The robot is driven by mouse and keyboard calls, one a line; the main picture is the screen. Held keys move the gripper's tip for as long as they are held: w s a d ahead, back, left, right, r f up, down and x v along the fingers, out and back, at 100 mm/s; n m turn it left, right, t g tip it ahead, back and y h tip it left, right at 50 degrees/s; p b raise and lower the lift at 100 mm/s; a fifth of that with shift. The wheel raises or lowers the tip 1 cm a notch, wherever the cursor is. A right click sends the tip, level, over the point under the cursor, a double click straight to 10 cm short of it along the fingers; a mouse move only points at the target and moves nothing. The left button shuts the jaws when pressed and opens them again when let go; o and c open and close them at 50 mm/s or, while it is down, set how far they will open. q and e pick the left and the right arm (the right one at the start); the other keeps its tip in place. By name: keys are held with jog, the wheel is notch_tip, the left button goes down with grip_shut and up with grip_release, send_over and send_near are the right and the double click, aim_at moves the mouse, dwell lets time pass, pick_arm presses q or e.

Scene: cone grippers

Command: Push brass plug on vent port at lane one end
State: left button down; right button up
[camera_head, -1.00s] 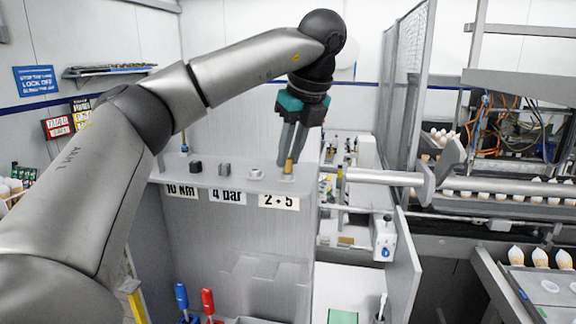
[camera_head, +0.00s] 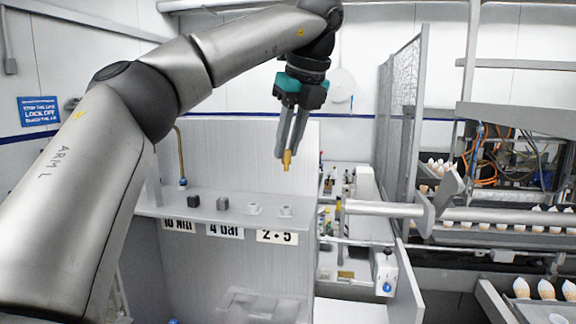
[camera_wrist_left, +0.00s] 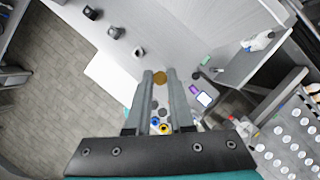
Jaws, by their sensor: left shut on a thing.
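A brass plug (camera_head: 287,162) hangs between the fingertips of my left gripper (camera_head: 288,150), which is shut on it. It points down, close to vertical, clear above the right end of a grey shelf (camera_head: 150,208). In the left wrist view the plug (camera_wrist_left: 159,77) shows as a round brass end at the fingertips. Below it in the head view is an empty white seat (camera_head: 286,211). I cannot make out for sure which part is the vent port. My right gripper is in neither view.
The shelf also holds a second white seat (camera_head: 254,209) and two dark blocks (camera_head: 193,201) (camera_head: 222,203). A mesh guard (camera_head: 402,125) stands right of the shelf.

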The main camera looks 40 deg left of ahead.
aim_at(287, 150)
pick_arm(q)
jog(key=shift+r, duration=3.35)
